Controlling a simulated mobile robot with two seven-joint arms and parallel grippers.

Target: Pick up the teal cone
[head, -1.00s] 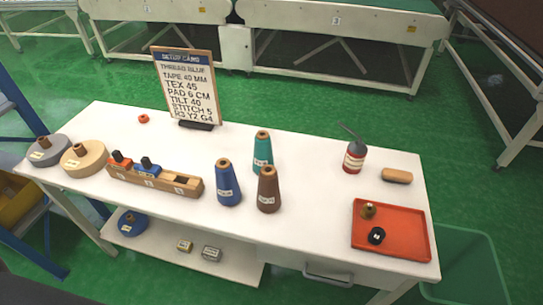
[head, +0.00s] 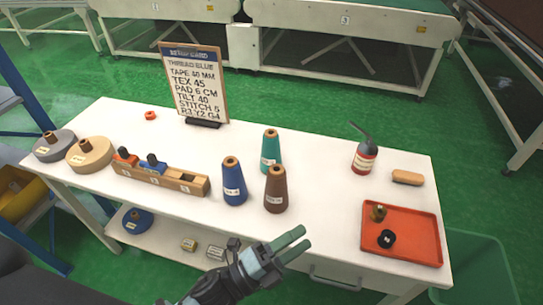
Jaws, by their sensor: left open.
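The teal cone (head: 271,148) stands upright on the white table, behind the brown cone (head: 275,190) and to the right of the blue cone (head: 234,182). The brown cone hides a little of its lower part. My left gripper (head: 296,243) is open and empty at the table's front edge, in front of the brown cone and apart from all the cones. My right gripper is not in view.
A wooden block (head: 190,182) with orange and blue pieces stands left of the cones. The setup card (head: 193,85) stands behind. An oil can (head: 364,157), a brush (head: 407,178) and a red tray (head: 374,248) are on the right.

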